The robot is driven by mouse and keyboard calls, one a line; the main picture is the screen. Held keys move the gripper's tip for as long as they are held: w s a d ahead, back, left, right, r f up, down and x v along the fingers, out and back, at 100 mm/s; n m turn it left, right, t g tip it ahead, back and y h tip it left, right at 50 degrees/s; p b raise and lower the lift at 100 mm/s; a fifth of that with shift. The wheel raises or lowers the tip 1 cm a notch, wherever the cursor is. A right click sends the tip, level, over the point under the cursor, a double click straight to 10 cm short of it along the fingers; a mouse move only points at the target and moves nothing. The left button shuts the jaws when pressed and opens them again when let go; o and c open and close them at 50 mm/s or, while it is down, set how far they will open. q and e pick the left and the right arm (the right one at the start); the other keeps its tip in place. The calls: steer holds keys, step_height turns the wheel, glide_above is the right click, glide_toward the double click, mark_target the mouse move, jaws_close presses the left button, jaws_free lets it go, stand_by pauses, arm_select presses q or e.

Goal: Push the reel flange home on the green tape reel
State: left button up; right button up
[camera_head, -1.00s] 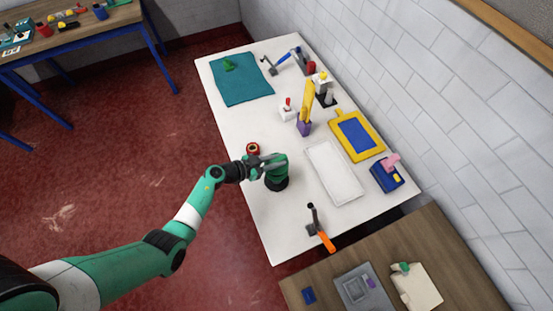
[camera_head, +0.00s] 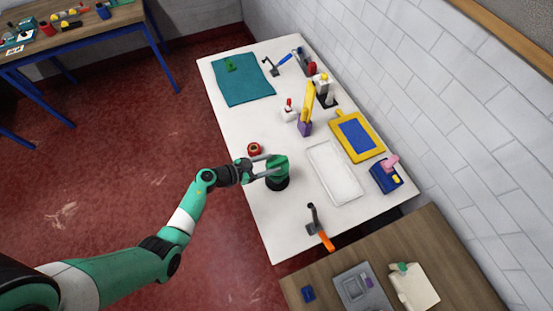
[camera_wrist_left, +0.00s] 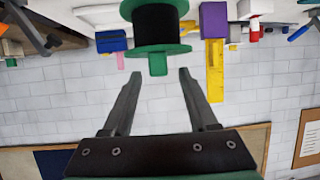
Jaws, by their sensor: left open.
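The green tape reel (camera_head: 278,163) stands on the white table, with a black part (camera_head: 277,183) below its green top in the head view. In the left wrist view, which is upside down, the reel shows a black core (camera_wrist_left: 157,24) between green discs. The green flange (camera_wrist_left: 158,49) on the wall-side end carries a green stub (camera_wrist_left: 158,65). My left gripper (camera_head: 266,165) is open beside the reel. In the wrist view its fingertips (camera_wrist_left: 159,72) are apart with the reel beyond them; contact cannot be told. Whether the flange is fully seated cannot be told. My right gripper is out of view.
A red roll (camera_head: 254,149) lies close behind the left gripper. A white tray (camera_head: 334,172) is right of the reel, and an orange-handled tool (camera_head: 320,228) lies in front. A purple-and-yellow object (camera_head: 306,110) stands farther back. The white table (camera_head: 245,125) has bare room left of centre.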

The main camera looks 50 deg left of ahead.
arm_select(q)
steer(key=p+v, duration=0.2)
steer(key=v, duration=0.6)
steer(key=shift+s+r, duration=0.1)
stand_by(0.3)
